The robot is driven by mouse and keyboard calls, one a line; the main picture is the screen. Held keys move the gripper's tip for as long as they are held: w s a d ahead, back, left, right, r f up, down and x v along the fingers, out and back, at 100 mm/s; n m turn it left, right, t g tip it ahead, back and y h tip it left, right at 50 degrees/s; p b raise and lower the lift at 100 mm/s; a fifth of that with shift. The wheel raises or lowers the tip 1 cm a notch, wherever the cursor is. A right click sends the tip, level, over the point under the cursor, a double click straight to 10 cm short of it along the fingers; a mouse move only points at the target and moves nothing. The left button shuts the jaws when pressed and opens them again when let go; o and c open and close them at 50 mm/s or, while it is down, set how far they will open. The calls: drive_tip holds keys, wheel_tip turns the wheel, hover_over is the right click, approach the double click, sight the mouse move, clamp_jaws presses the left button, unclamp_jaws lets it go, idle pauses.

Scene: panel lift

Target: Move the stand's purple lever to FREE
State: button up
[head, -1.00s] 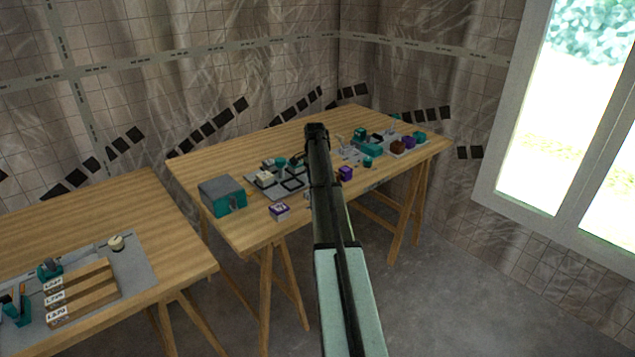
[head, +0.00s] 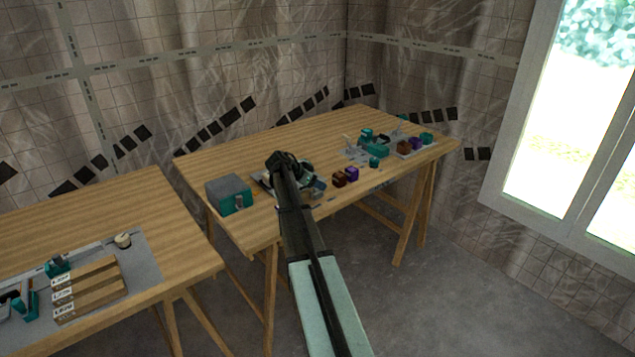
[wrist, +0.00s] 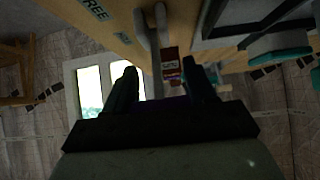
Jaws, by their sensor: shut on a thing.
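My gripper (wrist: 162,90) shows in the wrist view with its two dark fingers on either side of a dark purple piece (wrist: 177,101), which looks like the lever; the gripper is shut on it. Most of the lever is hidden by the fingers and palm. A FREE label (wrist: 92,9) lies on the wood at upper left of the wrist view. In the head view my gripper (head: 284,162) is low over the left half of the far table (head: 235,152).
A grey and teal box (head: 230,195) stands left of my gripper. A brown block (head: 338,180) and a purple block (head: 352,174) lie to its right, with teal parts (head: 376,150) beyond. A nearer table (head: 180,250) is at lower left.

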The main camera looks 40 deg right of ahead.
drive_tip(key=shift+a+h, duration=0.35)
drive_tip(key=shift+h, duration=0.35)
drive_tip(key=shift+f, duration=0.1)
drive_tip(key=o, duration=1.4)
drive_tip(key=v, duration=1.4)
drive_tip(key=shift+f, duration=0.1)
